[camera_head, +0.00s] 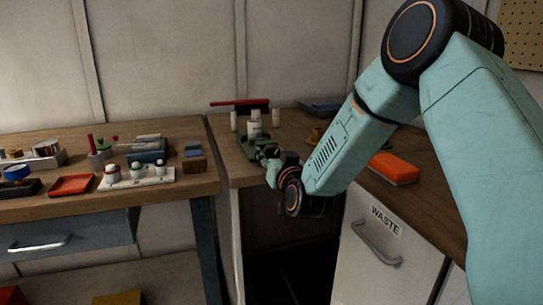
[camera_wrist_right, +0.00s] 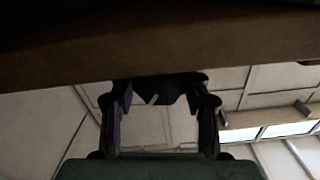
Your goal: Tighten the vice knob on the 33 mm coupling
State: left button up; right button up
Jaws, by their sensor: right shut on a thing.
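The green vice (camera_head: 252,146) stands near the front edge of the right-hand bench, with a pale coupling (camera_head: 254,130) upright in it. My right gripper (camera_head: 268,154) reaches in from the right and is at the vice's front right side, at the knob, which it mostly hides. In the right wrist view its two fingers (camera_wrist_right: 160,105) stand either side of a dark piece with a pale streak, likely the vice knob (camera_wrist_right: 155,92). The fingers are shut on it. My left gripper is not in view.
Small pale pieces and a red bar (camera_head: 239,103) stand around and behind the vice. An orange block (camera_head: 394,168) lies on the right. The left bench holds a white rack (camera_head: 136,178) and a red tray (camera_head: 71,185). A gap separates the benches.

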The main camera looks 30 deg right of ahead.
jog(key=shift+r, duration=0.1)
jog(key=o, duration=0.7)
jog(key=shift+o, duration=0.9)
jog(key=shift+s, duration=0.1)
jog(key=v, duration=1.2)
jog(key=shift+o, duration=0.5)
jog(key=shift+r, duration=0.1)
